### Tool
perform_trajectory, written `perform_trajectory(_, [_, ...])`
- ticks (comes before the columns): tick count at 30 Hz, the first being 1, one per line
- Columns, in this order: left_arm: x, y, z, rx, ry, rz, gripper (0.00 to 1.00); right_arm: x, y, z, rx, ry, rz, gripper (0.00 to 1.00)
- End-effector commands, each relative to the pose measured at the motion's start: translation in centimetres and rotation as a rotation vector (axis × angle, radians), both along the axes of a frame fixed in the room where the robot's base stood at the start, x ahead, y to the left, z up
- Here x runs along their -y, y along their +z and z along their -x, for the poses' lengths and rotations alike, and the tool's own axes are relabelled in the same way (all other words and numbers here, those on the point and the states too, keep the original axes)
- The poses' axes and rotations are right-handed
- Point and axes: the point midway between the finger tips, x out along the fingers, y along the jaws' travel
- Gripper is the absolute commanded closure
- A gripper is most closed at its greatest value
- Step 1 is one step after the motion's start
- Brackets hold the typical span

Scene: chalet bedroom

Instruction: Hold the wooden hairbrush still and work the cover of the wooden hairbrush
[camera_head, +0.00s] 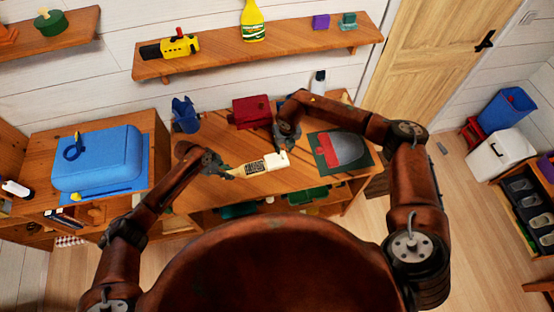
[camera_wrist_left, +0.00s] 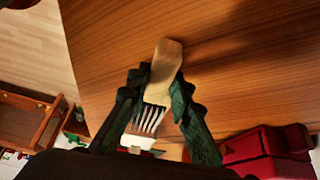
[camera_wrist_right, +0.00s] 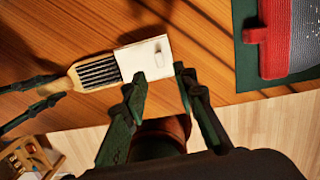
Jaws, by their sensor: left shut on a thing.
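The wooden hairbrush (camera_head: 254,168) lies over the table in front of me, its dark-slotted bristle face showing. Its pale cover (camera_head: 279,159) sits over the right end of the brush head, leaving part of the bristles bare; the cover with its small raised tab also shows in the right wrist view (camera_wrist_right: 146,57). My left gripper (camera_wrist_left: 157,85) is shut on the brush's handle side, with the handle end sticking out past the fingers. My right gripper (camera_wrist_right: 161,74) is open beside the cover, its fingers apart near the tab. Whether it touches the cover is hard to tell.
A red-and-grey item on a dark green mat (camera_head: 325,163) lies right of the brush. A red box (camera_head: 250,111) and a blue pitcher (camera_head: 185,114) stand behind. A blue case (camera_head: 98,159) is on the left. Bare wood surrounds the brush.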

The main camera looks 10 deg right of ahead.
Motion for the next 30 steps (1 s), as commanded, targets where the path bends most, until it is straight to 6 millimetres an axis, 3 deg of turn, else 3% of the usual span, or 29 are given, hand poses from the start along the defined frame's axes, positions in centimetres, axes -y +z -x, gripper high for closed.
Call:
perform_trajectory(9, [-0.1,-0.1,0.0,-0.001,0.000,-0.002,1.00,-0.1,-4.6,-0.6,-0.002,-0.001,-0.003,0.74])
perform_trajectory(15, [0.0,-0.1,0.0,0.000,0.000,-0.002,1.00,-0.2,-6.5,-1.0,-0.001,-0.001,-0.003,0.74])
perform_trajectory(30, [0.0,-0.1,0.0,0.000,0.000,-0.001,1.00,-0.1,-7.4,-1.1,0.000,0.001,-0.003,0.76])
